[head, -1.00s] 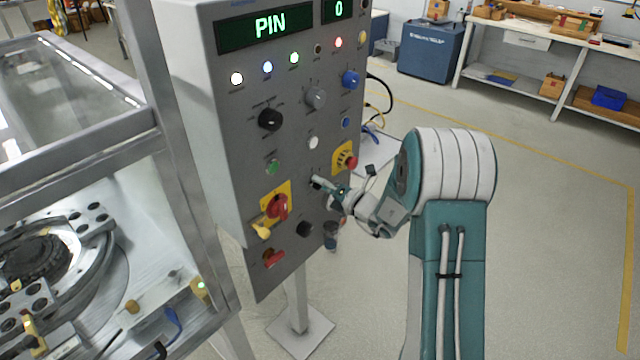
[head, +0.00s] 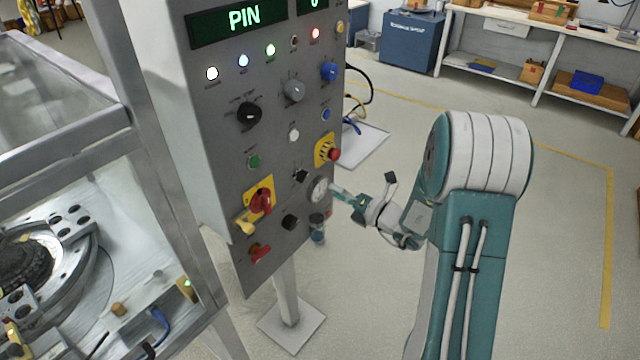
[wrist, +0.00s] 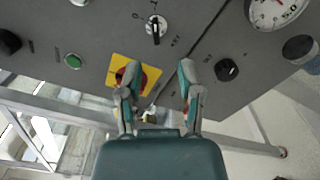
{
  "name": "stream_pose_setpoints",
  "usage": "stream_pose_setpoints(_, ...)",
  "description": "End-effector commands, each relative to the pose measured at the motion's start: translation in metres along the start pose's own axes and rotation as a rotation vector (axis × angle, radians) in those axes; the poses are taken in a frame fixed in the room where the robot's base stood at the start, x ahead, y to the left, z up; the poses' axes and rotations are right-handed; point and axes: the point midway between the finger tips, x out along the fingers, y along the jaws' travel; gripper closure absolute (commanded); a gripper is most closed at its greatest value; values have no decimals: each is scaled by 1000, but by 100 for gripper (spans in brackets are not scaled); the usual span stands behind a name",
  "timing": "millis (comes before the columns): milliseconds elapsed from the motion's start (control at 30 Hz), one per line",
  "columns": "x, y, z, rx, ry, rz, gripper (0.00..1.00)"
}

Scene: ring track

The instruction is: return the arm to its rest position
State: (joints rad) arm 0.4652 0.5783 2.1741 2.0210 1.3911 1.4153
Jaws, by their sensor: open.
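My gripper (head: 337,190) is at the lower right of the grey control panel (head: 213,128), beside a round gauge (head: 319,190). My teal and white arm fills the right of the head view. In the wrist view my gripper (wrist: 157,80) is open, with its two fingers apart and nothing held between them. Beyond the fingers are the panel face and a red rotary switch on a yellow plate (wrist: 122,68). I cannot tell the exact gap between fingertips and panel.
The panel carries knobs, lamps and a red emergency button (head: 333,154). A metal-framed machine (head: 100,120) stands at the left. A blue cabinet (head: 412,40) and a workbench (head: 540,32) are at the back. The floor right of my arm is clear.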

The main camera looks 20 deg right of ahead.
Motion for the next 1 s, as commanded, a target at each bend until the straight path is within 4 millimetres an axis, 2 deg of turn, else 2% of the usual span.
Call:
stream_pose_setpoints(100,-16,-1,1,0,-2,-2,53)
stream_pose_setpoints(200,-21,-2,0,0,0,-2,53)
stream_pose_setpoints(733,-21,3,-2,-19,16,3,53)
stream_pose_setpoints(867,-14,37,-20,-173,139,35,53)
stream_pose_setpoints(1000,-13,88,-59,-487,367,104,53)
